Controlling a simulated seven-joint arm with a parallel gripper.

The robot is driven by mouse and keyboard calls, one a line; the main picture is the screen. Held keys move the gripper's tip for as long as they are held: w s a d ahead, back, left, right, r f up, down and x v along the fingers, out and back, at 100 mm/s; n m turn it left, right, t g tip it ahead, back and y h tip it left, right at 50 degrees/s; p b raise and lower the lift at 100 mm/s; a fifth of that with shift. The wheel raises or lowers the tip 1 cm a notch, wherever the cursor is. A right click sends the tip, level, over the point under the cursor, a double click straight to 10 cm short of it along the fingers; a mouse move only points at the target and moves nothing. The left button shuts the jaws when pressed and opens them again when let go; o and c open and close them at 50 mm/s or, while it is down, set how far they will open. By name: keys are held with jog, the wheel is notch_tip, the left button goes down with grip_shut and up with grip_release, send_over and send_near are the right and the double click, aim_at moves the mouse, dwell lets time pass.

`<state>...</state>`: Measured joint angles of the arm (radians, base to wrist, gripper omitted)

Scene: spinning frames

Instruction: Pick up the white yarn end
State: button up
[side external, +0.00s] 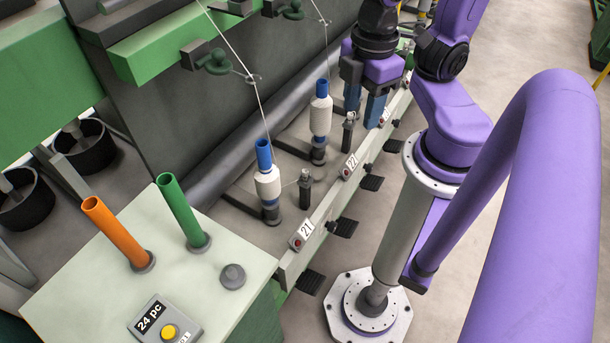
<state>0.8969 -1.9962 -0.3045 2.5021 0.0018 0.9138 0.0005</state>
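White yarn (236,58) runs from a green guide down to a white-wound bobbin (267,184) with a blue top at position 21. A second yarn strand (325,45) runs down to another white bobbin (320,115) near position 22. I cannot make out a clear loose yarn end; a faint thread may lie between the front bobbin and a small dark post (304,188). My gripper (362,112) is at the upper middle, right of the second bobbin, pointing down. Its two blue fingers are apart, and I see nothing held between them. Whatever is behind the fingers is hidden.
A pale table (92,262) at lower left holds an orange tube (118,232), a green tube (180,209) and a counter box (165,325) with a yellow button. The green and dark frame (165,60) stands at upper left. Floor is clear at far right.

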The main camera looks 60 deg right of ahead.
jog(key=w+a+f+n+h, duration=0.4)
jog(key=w+a+f+h, duration=0.25)
jog(key=a+f, duration=0.2)
jog(key=n+t+h, duration=0.4)
jog(key=n+h, duration=0.1)
jog(key=n, duration=0.1)
send_near(305, 172)
jog(key=shift+x, duration=4.45)
jog(key=shift+t, duration=0.3)
jog(key=c, duration=0.8)
